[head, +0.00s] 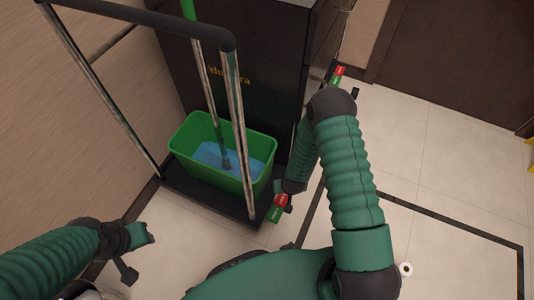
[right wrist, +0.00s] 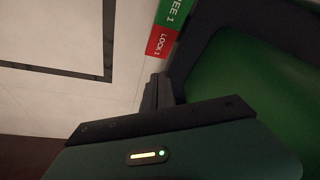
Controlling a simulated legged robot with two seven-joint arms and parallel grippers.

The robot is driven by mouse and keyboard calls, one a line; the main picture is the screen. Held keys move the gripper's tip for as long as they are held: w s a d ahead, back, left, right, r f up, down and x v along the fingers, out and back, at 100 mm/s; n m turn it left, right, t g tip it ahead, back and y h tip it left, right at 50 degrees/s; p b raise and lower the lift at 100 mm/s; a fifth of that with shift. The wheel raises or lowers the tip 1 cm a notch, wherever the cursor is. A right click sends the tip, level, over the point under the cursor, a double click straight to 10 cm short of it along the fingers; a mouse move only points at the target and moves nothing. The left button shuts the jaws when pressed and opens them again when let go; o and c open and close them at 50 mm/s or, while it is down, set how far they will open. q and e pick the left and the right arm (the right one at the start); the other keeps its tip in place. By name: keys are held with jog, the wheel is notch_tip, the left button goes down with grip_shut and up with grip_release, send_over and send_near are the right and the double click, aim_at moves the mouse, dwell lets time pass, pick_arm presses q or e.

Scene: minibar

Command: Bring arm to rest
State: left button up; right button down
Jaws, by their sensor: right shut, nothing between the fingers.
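My right arm (head: 352,180) rises from the bottom, bends at a dark elbow and folds back down beside the trolley. My left arm (head: 55,262) comes in at lower left.
A trolley with metal posts and a black base (head: 205,208) carries a green bucket (head: 245,180) of blue water with a mop (head: 213,110) in it. A black cabinet (head: 270,60) stands behind. A small white roll (head: 405,269) is at lower right.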

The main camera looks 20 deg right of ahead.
jog(key=shift+r, duration=0.1)
jog(key=w+a+r+n+y, duration=0.1)
jog(key=a+r, duration=0.1)
jog(key=r, duration=0.5)
jog(key=a+r+n, duration=0.1)
jog(key=a+r, duration=0.1)
jog(key=r, duration=0.6)
jog(key=s+a+r+n+g, duration=0.1)
jog(key=s+a+r+n, duration=0.15)
jog(key=s+r, duration=0.85)
notch_tip(320, 180, up, 39)
jog(key=w+p, duration=0.1)
jog(key=p, duration=3.5)
jog(key=shift+a+p, duration=0.35)
jog(key=shift+a, duration=0.1)
